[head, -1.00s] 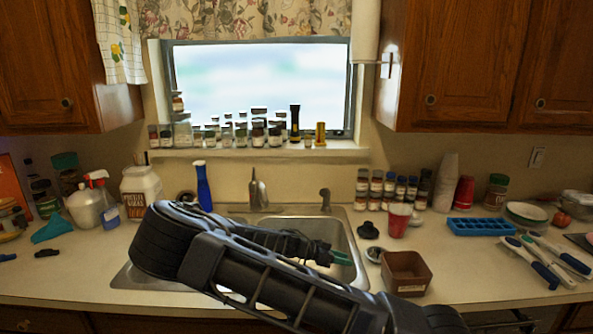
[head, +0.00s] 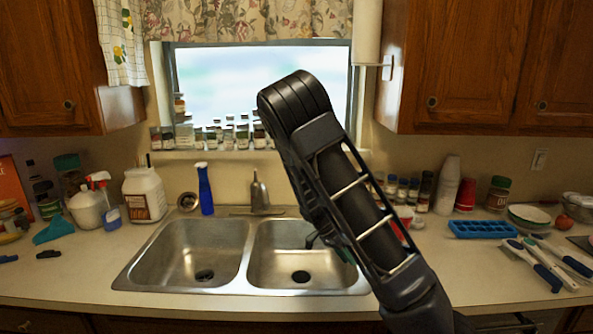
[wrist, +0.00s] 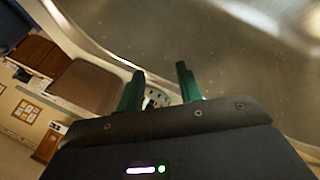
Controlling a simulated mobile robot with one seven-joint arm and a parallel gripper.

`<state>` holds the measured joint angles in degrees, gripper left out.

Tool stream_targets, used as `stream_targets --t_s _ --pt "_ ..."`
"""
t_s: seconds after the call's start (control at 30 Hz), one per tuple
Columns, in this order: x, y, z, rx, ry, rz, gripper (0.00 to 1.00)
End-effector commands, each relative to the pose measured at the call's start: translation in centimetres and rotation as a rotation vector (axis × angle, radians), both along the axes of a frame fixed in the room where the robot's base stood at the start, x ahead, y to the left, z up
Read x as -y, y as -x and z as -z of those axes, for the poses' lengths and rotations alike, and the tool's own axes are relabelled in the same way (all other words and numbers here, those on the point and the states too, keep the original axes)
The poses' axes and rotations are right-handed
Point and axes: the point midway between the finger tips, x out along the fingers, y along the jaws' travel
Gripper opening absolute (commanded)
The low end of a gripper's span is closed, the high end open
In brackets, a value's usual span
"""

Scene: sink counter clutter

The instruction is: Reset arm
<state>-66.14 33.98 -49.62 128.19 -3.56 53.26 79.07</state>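My gripper (wrist: 160,84) shows in the wrist view with its two green fingers apart and nothing between them. In the head view it is mostly hidden behind my raised, folded arm, with only a dark and green bit near the right basin's right side. The wrist view looks tilted across a blurred grey surface and part of the room. The double steel sink (head: 245,268) lies below the window, and both basins look empty.
A blue ice tray (head: 481,228) and utensils (head: 548,262) lie right. A red cup (head: 402,222) is partly hidden by my arm. Cabinets hang above both sides.

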Motion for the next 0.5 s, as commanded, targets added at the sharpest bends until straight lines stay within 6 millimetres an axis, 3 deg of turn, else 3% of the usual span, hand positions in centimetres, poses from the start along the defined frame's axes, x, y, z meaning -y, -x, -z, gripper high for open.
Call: stream_targets --t_s 0.5 --pt "2.4 2.3 -5.0 -0.107 -0.358 -0.145 0.36"
